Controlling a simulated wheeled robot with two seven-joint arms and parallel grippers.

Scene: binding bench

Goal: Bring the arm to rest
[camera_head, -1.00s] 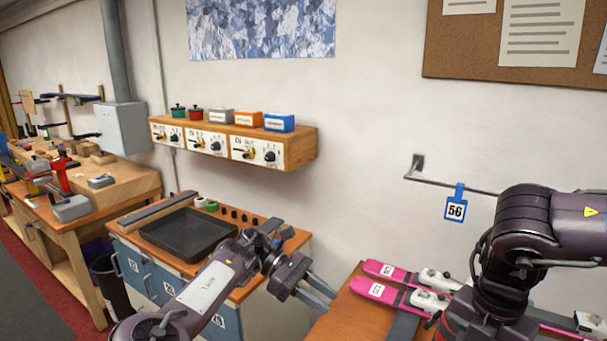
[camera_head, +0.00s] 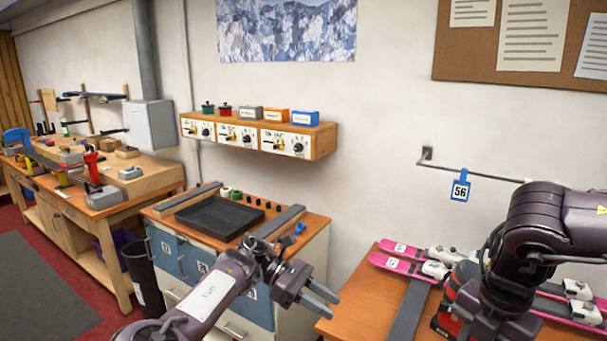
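My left gripper (camera_head: 322,297) is at the lower middle of the head view, at the end of the arm that comes in from the lower left. Its two fingers are apart with nothing between them. It is in front of the gap between the drawer cabinet and the ski bench. My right arm (camera_head: 540,240) comes in from the right edge, bent over the ski bench. Its gripper cannot be made out.
Pink skis (camera_head: 397,264) with white bindings lie on the wooden bench (camera_head: 342,325). A black tray (camera_head: 221,219) sits on the cabinet. A blue tag marked 56 (camera_head: 460,189) hangs from a wall rod. A dark bin (camera_head: 145,279) stands left of the cabinet.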

